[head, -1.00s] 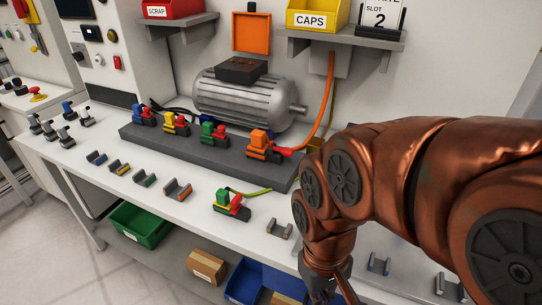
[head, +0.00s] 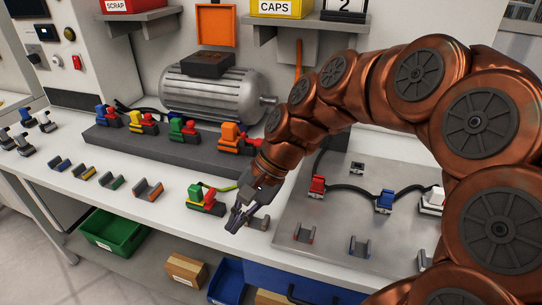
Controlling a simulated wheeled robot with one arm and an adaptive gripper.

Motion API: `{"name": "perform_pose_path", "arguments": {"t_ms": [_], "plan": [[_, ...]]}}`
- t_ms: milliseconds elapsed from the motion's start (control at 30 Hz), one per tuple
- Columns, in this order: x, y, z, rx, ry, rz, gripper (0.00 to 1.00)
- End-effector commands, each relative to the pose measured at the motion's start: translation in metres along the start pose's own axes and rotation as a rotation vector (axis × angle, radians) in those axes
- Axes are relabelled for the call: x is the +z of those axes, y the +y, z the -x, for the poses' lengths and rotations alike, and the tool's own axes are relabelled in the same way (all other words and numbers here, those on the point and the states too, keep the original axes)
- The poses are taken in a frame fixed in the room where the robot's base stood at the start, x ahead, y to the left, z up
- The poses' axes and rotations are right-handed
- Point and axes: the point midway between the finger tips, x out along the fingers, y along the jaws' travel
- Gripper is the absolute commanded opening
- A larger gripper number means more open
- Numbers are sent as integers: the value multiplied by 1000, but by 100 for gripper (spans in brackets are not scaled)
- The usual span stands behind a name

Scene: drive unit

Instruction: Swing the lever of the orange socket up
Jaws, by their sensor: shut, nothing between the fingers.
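The orange socket (head: 232,137) is the rightmost of the row on the dark grey block (head: 150,148), in front of the motor. A small red part, seemingly its lever, shows low at its right side, next to my arm. The lever's exact angle is too small to tell. My gripper (head: 234,226) points down over the front of the bench, to the front of the socket and apart from it. Its fingers are together and empty.
Blue, yellow and green sockets with red levers (head: 184,129) stand left of the orange one. Empty cradles (head: 148,190) line the bench front. A grey plate (head: 330,215) with cabled connectors lies right. The motor (head: 212,92) and shelf (head: 305,30) stand behind.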

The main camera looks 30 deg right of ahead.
Motion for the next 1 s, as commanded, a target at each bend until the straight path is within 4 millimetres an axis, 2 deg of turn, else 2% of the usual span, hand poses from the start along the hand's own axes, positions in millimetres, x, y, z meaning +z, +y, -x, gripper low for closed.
{"name": "perform_pose_path", "arguments": {"t_ms": [33,133,300,433,600,700,800,1000], "plan": [[-19,-9,3,-65,-18,-85,0],[-53,-25,15,-186,-57,-257,0],[-122,-36,46,-398,-133,-561,0],[-181,-26,74,-557,-201,-795,0],[-246,3,105,-730,-282,-1043,0],[-270,20,116,-796,-318,-1140,0],[-284,30,124,-836,-337,-1194,0],[-290,35,128,-854,-347,-1218,0]]}}
